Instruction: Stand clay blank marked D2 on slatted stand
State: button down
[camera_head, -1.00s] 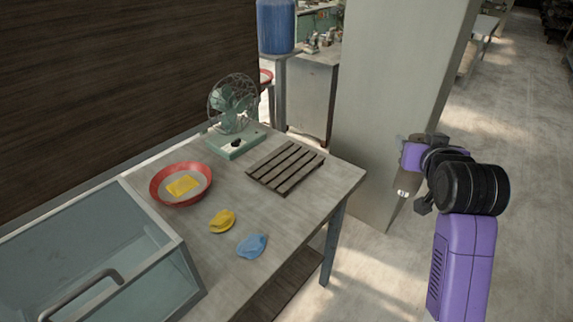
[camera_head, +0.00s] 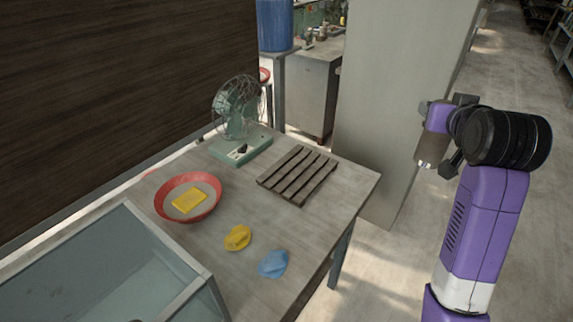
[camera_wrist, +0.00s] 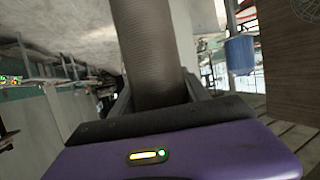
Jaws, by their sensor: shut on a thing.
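The slatted stand (camera_head: 297,175), made of dark wooden slats, lies flat on the table near its far right corner, and its top is bare. My gripper (camera_head: 434,138) is in the air to the right of the table, apart from the stand. It is shut on a grey-brown cylindrical clay blank (camera_head: 431,153). In the wrist view the blank (camera_wrist: 148,50) sits between the dark fingers and extends away from the purple palm. No D2 mark shows on its visible side.
The table (camera_head: 225,272) also holds a green fan (camera_head: 237,110), a red bowl (camera_head: 162,203) with a yellow sponge (camera_head: 189,201), a yellow cloth (camera_head: 237,238) and a blue cloth (camera_head: 273,263). A glass-sided case (camera_head: 100,265) stands front left. A pale pillar (camera_head: 395,90) rises behind the table.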

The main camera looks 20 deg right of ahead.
aim_at(299, 170)
jog(key=i+j, duration=0.9)
jog(key=j, duration=0.15)
